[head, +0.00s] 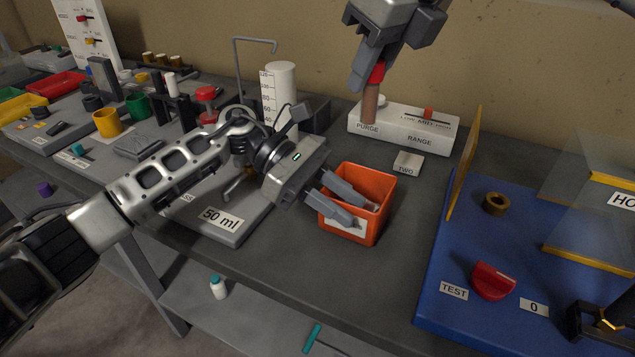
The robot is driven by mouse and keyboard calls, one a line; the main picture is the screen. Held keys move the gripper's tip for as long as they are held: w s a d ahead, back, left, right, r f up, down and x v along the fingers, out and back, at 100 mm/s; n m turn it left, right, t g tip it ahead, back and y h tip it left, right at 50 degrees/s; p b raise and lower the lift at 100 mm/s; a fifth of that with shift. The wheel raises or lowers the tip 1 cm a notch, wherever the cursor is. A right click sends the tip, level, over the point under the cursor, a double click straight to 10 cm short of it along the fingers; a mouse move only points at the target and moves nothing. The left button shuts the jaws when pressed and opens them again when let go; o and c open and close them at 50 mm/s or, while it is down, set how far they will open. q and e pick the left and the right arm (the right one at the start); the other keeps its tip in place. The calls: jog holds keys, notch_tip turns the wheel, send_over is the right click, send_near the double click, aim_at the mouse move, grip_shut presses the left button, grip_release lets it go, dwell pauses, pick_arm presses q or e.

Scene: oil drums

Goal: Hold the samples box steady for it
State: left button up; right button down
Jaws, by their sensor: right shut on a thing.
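The orange samples box (383,188) stands on the grey bench, with a white label on its front wall. My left gripper (342,201) is at the box's left front, with its two fingers apart. One finger reaches over the box opening and the other lies along the outside of the front wall; I cannot tell whether they touch it. The box interior is partly hidden by the fingers. My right gripper (371,75) is above and behind the box, shut on a red-capped brown tube (370,103). The tube hangs upright in front of or over the PURGE panel.
The white PURGE and RANGE panel (405,128) stands behind the box, with a TWO tag (408,163) nearby. A blue test board (455,265) with a yellow upright plate (464,163) is to the right. A 50 ml cylinder stand (240,222) is at left.

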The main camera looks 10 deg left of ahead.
pick_arm(q)
jog(key=shift+s+d+f, duration=0.15)
jog(key=shift+d+f, duration=0.05)
jog(key=shift+d, duration=0.25)
grip_shut()
pick_arm(e)
notch_tip(320, 180, down, 12)
dwell(1.3)
jog(key=c, duration=1.2)
grip_release()
jog(key=shift+o, duration=0.2)
jog(key=v, duration=1.2)
